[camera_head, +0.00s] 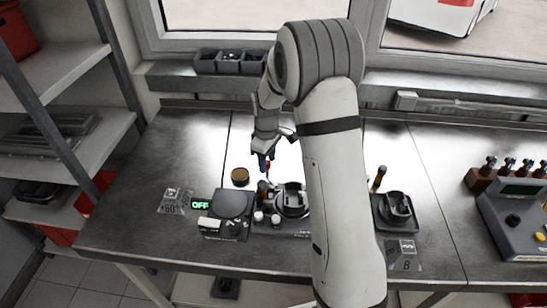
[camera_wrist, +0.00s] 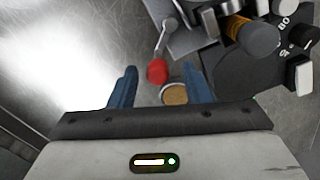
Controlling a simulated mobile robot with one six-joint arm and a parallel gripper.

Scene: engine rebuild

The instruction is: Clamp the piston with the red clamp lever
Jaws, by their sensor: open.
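The red clamp lever shows in the wrist view as a red knob (camera_wrist: 157,71) on a thin metal rod that runs up to a grey metal fixture (camera_wrist: 190,38). My gripper (camera_wrist: 160,80) is open, with one blue finger on each side of the knob in the picture; neither finger appears to touch it. In the head view my gripper (camera_head: 266,160) points down above the bench, behind the fixture. A dark round part that looks like the piston (camera_head: 292,198) sits in the fixture, partly hidden beside my arm. I cannot make the piston out in the wrist view.
A small brown-topped tin (camera_head: 239,176) stands near the lever; it also shows by the right finger in the wrist view (camera_wrist: 174,94). A heater unit (camera_head: 231,206) reading OFF stands left of the fixture. A dark tray (camera_head: 390,222) lies to the right.

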